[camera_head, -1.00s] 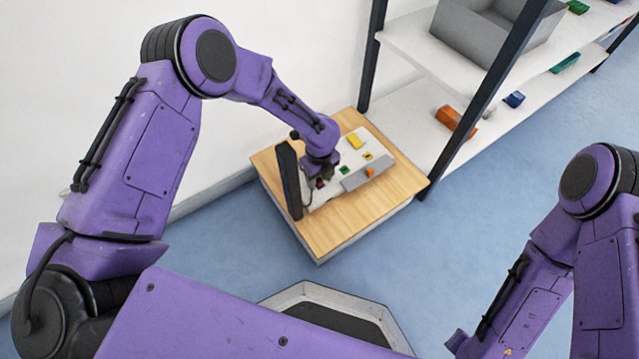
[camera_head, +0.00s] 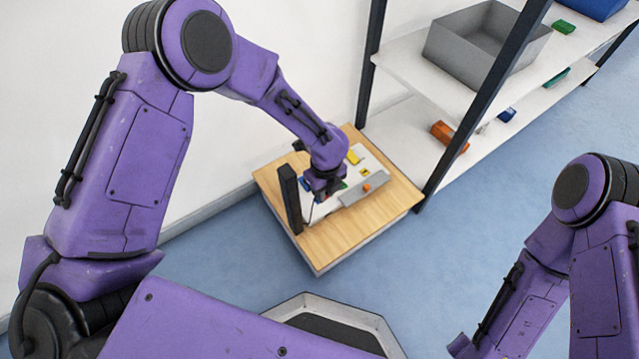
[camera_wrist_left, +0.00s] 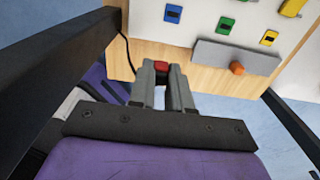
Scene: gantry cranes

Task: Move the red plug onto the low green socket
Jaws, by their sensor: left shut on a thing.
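My left gripper (camera_head: 322,193) is over the white board (camera_head: 328,207), and its fingers also show in the left wrist view (camera_wrist_left: 162,88). They are shut on the red plug (camera_wrist_left: 161,68), which sticks out between the fingertips. The plug is hidden in the head view. The green socket (camera_wrist_left: 226,25) is on the board, ahead and to the right of the plug in the wrist view, apart from it. In the head view the gripper partly covers this socket (camera_head: 341,187). My right gripper is out of view; only its arm shows at the right.
A blue socket (camera_wrist_left: 172,14) and a yellow socket (camera_wrist_left: 268,38) flank the green one. A dark post (camera_head: 290,198) rises left of the gripper. A shelf (camera_head: 400,135) stands right of the wooden table (camera_head: 335,240).

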